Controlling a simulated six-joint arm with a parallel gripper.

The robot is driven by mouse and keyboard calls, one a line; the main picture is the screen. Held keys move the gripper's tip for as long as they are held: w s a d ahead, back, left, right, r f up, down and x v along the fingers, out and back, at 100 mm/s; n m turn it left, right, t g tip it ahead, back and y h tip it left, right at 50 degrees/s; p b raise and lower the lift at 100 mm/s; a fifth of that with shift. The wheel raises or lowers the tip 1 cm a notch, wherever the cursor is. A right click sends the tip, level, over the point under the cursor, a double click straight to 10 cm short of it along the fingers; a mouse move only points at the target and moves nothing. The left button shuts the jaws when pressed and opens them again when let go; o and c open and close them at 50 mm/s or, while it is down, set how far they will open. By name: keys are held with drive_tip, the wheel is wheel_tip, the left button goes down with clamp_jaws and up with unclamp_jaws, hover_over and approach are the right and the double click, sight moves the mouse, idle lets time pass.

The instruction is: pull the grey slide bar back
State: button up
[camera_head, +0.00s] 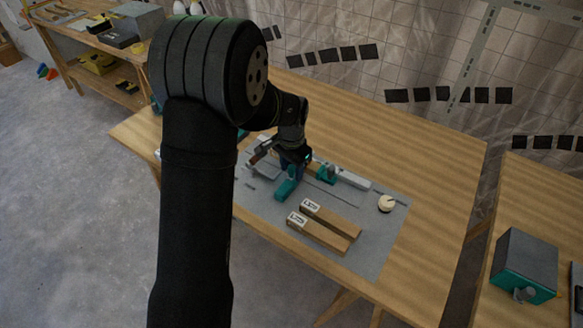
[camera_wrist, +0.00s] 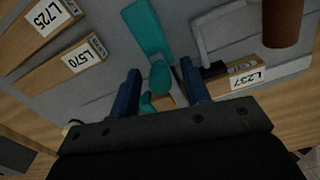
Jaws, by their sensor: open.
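My gripper (camera_head: 293,172) is low over the grey work mat, its fingers partly hidden by the wrist in the head view. In the wrist view my gripper (camera_wrist: 160,67) has its two blue fingers apart. A teal rounded knob (camera_wrist: 160,77) shows between them, below a longer teal piece (camera_wrist: 147,28); I cannot tell whether a finger touches it. A pale grey bar (camera_head: 355,181) lies beside a teal block (camera_head: 326,173) just right of the gripper and looks like the slide bar. Its near end is hidden.
Two wooden blocks labelled L725 and L570 (camera_head: 318,233) lie on the mat (camera_head: 380,240) in front. A round cream knob (camera_head: 386,203) stands to the right. A wooden piece labelled L237 (camera_wrist: 247,77) is near the right finger. A grey-teal box (camera_head: 524,265) sits on another table.

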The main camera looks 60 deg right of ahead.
clamp_jaws()
drive_tip(key=shift+a, duration=4)
unclamp_jaws()
wheel_tip(320, 180, up, 17)
drive_tip(key=shift+r, duration=0.2)
